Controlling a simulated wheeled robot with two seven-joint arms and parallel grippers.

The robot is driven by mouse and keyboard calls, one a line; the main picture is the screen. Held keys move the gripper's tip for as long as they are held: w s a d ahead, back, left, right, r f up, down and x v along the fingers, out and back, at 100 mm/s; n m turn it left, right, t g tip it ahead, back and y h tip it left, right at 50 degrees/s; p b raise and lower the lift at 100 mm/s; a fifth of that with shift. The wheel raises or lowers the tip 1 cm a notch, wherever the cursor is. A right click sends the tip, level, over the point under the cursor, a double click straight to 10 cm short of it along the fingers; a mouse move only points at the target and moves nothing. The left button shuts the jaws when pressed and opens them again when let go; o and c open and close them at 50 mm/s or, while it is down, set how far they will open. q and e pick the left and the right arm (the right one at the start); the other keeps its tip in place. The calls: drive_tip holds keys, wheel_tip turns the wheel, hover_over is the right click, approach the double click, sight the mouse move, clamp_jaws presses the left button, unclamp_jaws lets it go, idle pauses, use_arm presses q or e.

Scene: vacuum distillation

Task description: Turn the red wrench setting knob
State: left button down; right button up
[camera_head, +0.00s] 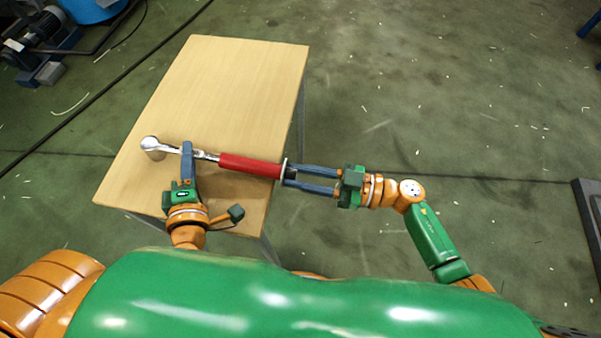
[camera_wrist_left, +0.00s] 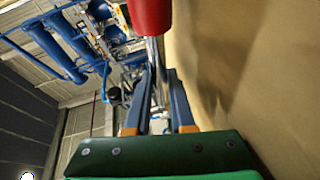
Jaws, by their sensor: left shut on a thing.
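The torque wrench has a red handle (camera_head: 250,165), a chrome shaft and a round silver head (camera_head: 150,143). It lies level, with its head to the left over the wooden table and its handle end past the table's right edge. My left gripper (camera_head: 187,148) is shut on the chrome shaft, between head and handle. The left wrist view shows the shaft (camera_wrist_left: 152,52) between the blue fingers, with the red handle (camera_wrist_left: 150,14) beyond. My right gripper (camera_head: 288,178) has its fingertips at the handle's right end, by a pale ring-like part. Its fingers are apart; their grip on the end is unclear.
The wooden table (camera_head: 235,75) is otherwise bare, with free room behind the wrench. Green floor lies to its right. Blue machinery (camera_head: 40,50) and a dark cable (camera_head: 90,100) are at the back left. A dark frame (camera_head: 585,215) stands at the far right.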

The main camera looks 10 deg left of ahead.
clamp_jaws()
use_arm(q)
drive_tip(key=shift+a, duration=0.1)
use_arm(e)
drive_tip(key=n+y, duration=0.1)
drive_tip(key=n, duration=2.5)
drive_tip(key=shift+t+y, duration=0.4)
drive_tip(key=shift+n, duration=0.5)
